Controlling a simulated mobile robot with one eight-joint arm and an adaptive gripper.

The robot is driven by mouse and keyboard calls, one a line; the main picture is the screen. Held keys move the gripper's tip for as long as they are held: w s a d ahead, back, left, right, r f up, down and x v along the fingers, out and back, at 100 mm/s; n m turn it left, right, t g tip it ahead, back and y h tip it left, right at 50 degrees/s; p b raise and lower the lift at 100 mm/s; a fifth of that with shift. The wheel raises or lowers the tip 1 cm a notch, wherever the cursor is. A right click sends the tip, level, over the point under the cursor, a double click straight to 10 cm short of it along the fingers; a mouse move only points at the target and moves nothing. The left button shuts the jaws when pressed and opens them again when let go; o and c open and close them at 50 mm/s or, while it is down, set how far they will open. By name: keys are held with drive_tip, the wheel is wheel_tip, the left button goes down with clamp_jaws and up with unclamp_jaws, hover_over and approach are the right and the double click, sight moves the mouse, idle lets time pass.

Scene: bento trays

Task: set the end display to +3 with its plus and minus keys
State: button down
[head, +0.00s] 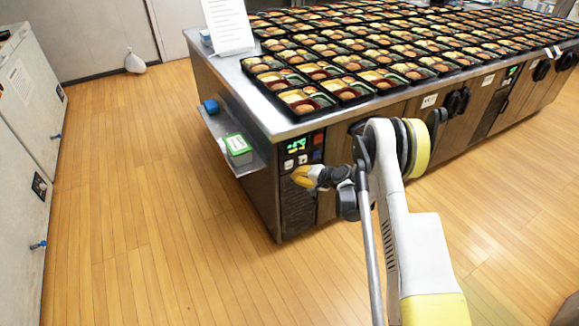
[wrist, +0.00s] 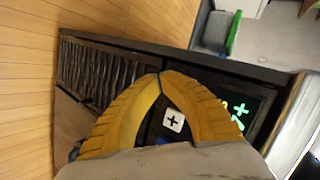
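The end display (head: 297,146) glows green on the dark panel at the counter's near end; its digits are too small to read in the head view. In the wrist view, the display (wrist: 241,108) shows a green plus sign, with the rest partly hidden behind a finger. A white plus key (wrist: 174,121) shows through the gap between my fingers. My gripper (head: 296,176) is in front of the panel, just below the display. In the wrist view, the yellow fingertips of my gripper (wrist: 160,76) meet, shut with nothing held. I cannot make out the minus key or tell whether my gripper touches the panel.
The counter (head: 262,112) carries many bento trays. A side shelf (head: 218,135) holds a blue item (head: 211,106) and a green-and-white box (head: 238,145). Dark handles stick out along the counter front.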

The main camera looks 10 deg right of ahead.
drive_tip(key=shift+s+d, duration=0.2)
drive_tip(key=shift+s, duration=0.4)
drive_tip(key=shift+s+d, duration=0.15)
drive_tip(key=shift+s, duration=0.45)
idle(0.6)
drive_tip(key=s+a+r+n+g+h, duration=0.1)
drive_tip(key=s+r, duration=0.1)
drive_tip(key=r, duration=0.6)
drive_tip(key=s+r+n, duration=0.1)
drive_tip(key=s+r, duration=0.1)
drive_tip(key=r, duration=0.7)
drive_tip(key=s+a+r+n+h, duration=0.2)
drive_tip(key=s+r, duration=0.8)
drive_tip(key=r, duration=0.2)
drive_tip(key=s+d+r+n+h, duration=0.1)
drive_tip(key=s+n, duration=0.1)
drive_tip(key=s, duration=1.1)
drive_tip(key=s+d+r+n+g+h, duration=0.1)
drive_tip(key=s+r+h, duration=0.1)
drive_tip(key=s, duration=1.1)
drive_tip(key=shift+d+r+n, duration=0.25)
drive_tip(key=shift+n, duration=0.15)
